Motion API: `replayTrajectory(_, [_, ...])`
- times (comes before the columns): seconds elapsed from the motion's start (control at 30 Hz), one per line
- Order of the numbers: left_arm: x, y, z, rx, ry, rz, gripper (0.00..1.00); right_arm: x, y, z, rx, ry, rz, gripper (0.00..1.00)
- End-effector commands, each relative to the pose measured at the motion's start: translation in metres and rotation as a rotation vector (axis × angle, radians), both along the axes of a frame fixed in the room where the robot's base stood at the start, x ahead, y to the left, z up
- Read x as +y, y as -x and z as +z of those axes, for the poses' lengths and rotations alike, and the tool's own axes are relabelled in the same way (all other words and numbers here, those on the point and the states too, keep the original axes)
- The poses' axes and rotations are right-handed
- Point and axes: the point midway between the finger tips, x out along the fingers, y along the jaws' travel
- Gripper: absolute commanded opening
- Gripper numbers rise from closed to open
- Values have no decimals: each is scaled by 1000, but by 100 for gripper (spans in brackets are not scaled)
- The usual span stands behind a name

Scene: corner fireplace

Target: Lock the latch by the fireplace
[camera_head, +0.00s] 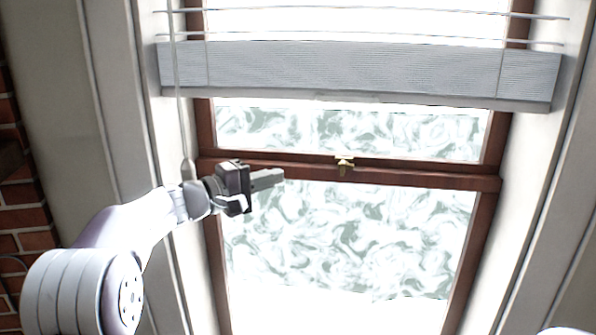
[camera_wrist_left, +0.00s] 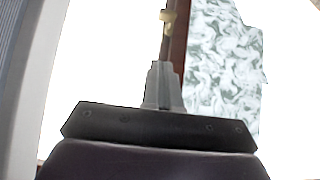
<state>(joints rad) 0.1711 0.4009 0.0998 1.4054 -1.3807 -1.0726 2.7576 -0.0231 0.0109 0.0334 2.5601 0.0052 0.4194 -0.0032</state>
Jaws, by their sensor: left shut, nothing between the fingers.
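A small brass latch (camera_head: 344,162) sits on the brown middle rail of the window, near its centre. In the left wrist view the latch (camera_wrist_left: 168,18) shows at the top, beyond the fingertips and along the brown rail. My left gripper (camera_head: 280,175) is shut and empty. It is to the left of the latch, in front of the window, at about the height of the rail in the picture, and apart from the latch. The closed fingers (camera_wrist_left: 158,70) point toward the latch. My right gripper is not in view.
The brown window frame (camera_head: 440,180) holds patterned panes. A grey blind (camera_head: 350,72) hangs across the upper window, with a cord (camera_head: 181,110) down the left side. Brick (camera_head: 22,217) stands at the far left. The space between gripper and latch looks clear.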

Motion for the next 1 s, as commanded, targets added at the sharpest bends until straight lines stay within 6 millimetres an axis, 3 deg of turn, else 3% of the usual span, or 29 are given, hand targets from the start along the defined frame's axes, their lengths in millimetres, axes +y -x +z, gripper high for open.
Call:
replayTrajectory(0.4, [-68, -56, 4, 2, 1, -2, 0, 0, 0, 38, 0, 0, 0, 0])
replayTrajectory(0.63, [-99, -54, 2, 0, 1, 0, 0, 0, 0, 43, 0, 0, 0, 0])
replayTrajectory(1.0, [-107, -53, 0, -1, 1, 2, 0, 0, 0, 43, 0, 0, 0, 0])
